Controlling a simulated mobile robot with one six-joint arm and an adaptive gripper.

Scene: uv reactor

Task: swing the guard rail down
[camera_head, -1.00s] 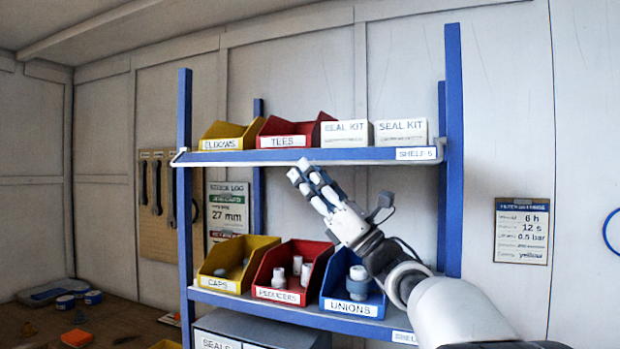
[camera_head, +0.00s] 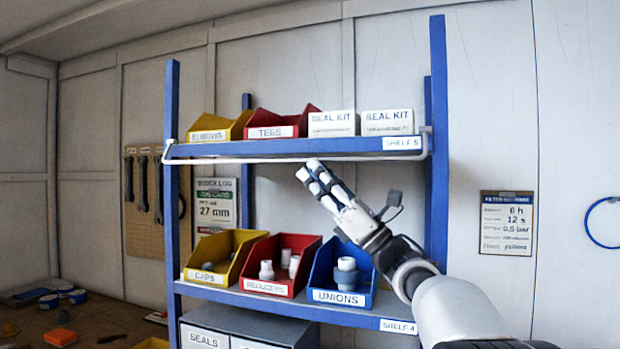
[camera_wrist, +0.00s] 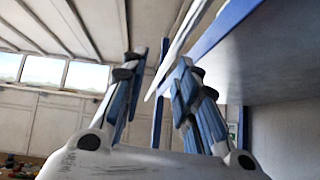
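The guard rail (camera_head: 290,160) is a thin white bar along the front of the upper blue shelf, labelled SHELF 5 (camera_head: 404,143). It runs level at about the shelf's lower front edge, with bent ends at both posts. My gripper (camera_head: 308,170) is just below the middle of the rail in the head view, fingers pointing up and left. It looks empty, with a gap between the fingers in the wrist view (camera_wrist: 158,75). The rail shows there as a pale slanting bar (camera_wrist: 180,45) beyond the fingers. I cannot tell whether they touch it.
The upper shelf holds a yellow elbows bin (camera_head: 215,127), a red tees bin (camera_head: 282,123) and two white seal kit boxes (camera_head: 332,123). Below my gripper are caps (camera_head: 222,258), reducers (camera_head: 280,265) and unions (camera_head: 342,272) bins. Blue posts (camera_head: 438,140) bound the rack.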

